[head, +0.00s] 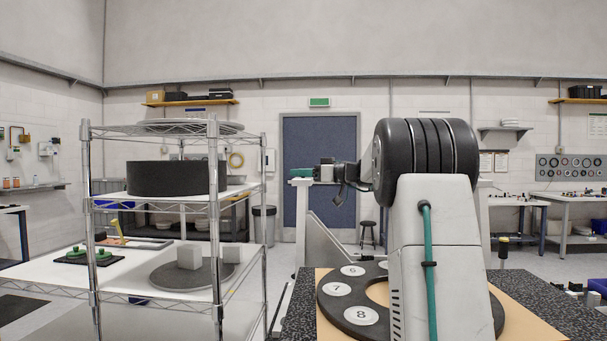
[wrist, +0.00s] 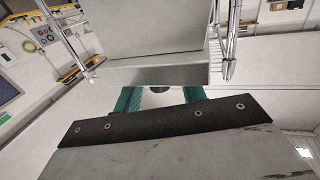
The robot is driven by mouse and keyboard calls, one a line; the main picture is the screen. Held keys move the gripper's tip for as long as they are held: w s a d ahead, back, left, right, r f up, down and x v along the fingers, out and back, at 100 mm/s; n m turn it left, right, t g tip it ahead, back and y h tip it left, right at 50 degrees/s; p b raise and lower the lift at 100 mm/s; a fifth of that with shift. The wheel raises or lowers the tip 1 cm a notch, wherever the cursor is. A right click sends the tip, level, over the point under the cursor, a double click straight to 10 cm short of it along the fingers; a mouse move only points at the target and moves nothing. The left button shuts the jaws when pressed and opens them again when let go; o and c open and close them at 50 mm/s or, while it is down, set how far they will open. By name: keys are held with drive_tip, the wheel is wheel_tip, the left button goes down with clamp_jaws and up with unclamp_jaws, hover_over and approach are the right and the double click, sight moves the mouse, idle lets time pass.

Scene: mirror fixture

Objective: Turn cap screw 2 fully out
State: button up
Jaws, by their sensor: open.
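My gripper (head: 300,173) shows in the head view as teal fingers pointing left, just above the top of a pale upright stand (head: 318,222). In the wrist view the two teal fingers of my gripper (wrist: 161,89) are apart, to either side of a small dark round thing (wrist: 160,88) at the edge of a grey slab (wrist: 155,74). I cannot tell whether this round thing is cap screw 2, or whether the fingers touch it. No screw labelled 2 is readable in either view.
A dark ring with round labels 6, 7 and 8 (head: 337,290) lies on a tan-topped bench (head: 540,328), partly hidden by my arm. A wire shelf cart (head: 90,235) at left holds a black drum (head: 168,178) and grey blocks (head: 189,255). Floor shows between cart and bench.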

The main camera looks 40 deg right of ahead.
clamp_jaws()
drive_tip(key=n+g+y, duration=0.2)
drive_tip(key=n+y, duration=0.1)
drive_tip(key=y, duration=0.1)
drive_tip(key=shift+w+g, duration=0.1)
drive_tip(key=shift+g, duration=0.2)
drive_tip(key=shift+n+g+y, duration=0.9)
drive_tip(key=shift+g+y, duration=0.1)
unclamp_jaws()
